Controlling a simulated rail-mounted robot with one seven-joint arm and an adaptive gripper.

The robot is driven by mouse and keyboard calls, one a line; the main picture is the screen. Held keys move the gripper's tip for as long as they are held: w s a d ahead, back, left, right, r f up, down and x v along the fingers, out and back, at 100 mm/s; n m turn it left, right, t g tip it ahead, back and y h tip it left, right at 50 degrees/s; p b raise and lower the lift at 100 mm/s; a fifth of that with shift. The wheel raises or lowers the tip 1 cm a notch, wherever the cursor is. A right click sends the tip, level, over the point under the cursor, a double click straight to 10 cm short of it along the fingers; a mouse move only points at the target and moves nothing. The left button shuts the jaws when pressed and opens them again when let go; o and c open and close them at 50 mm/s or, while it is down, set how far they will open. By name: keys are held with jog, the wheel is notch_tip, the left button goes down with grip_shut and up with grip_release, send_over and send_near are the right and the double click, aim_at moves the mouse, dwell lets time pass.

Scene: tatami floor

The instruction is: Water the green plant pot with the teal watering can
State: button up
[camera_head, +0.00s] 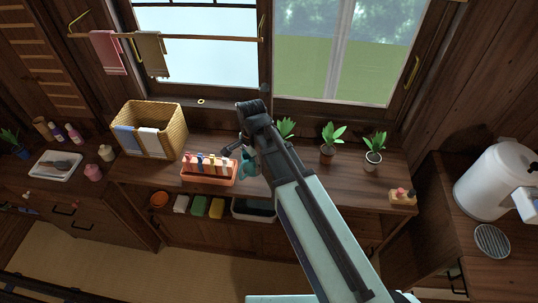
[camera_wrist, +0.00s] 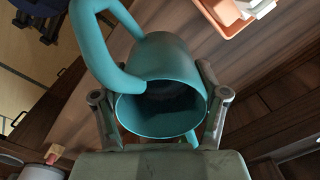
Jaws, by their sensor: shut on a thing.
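The teal watering can (camera_wrist: 155,60) is between the two fingers of my gripper (camera_wrist: 160,98), which is shut on it. Its wide opening faces the wrist camera, and its curved handle (camera_wrist: 90,50) is at the upper left. In the head view the can (camera_head: 247,168) shows only partly beside my gripper (camera_head: 238,158), over the counter. A plant (camera_head: 286,128) stands behind my arm; its pot is hidden, so I cannot tell its colour.
An orange rack (camera_head: 208,180) with bottles stands left of the can, and a wicker basket (camera_head: 168,125) is behind it. The windows are behind the counter (camera_head: 300,160). A white kettle (camera_head: 492,182) is at the right.

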jog(key=a+m, duration=0.2)
jog(key=m, duration=0.1)
jog(key=a+f+m, duration=0.1)
jog(key=shift+s+a+m, duration=0.3)
jog(key=shift+g+y, duration=0.3)
jog(key=shift+y, duration=0.1)
jog(key=shift+w+d+f+b, duration=0.65)
jog(key=shift+w+d+f, duration=0.45)
jog(key=shift+d+f, duration=0.2)
jog(key=shift+w+d+f+g+y, duration=0.2)
jog(key=shift+d+g+y, duration=0.1)
jog(key=shift+y, duration=0.1)
jog(key=shift+s+a+r+g+y+p, duration=0.1)
jog(key=shift+a+r+g+y+p, duration=0.1)
jog(key=shift+r+g+y+p, duration=0.65)
jog(key=shift+d+r+g+y+p, duration=0.1)
jog(key=shift+r+g+y+p, duration=0.35)
jog(key=shift+r+p, duration=0.7)
jog(key=shift+r+g+y+p, duration=0.2)
jog(key=shift+r+y+p, duration=0.45)
jog(key=shift+p, duration=0.85)
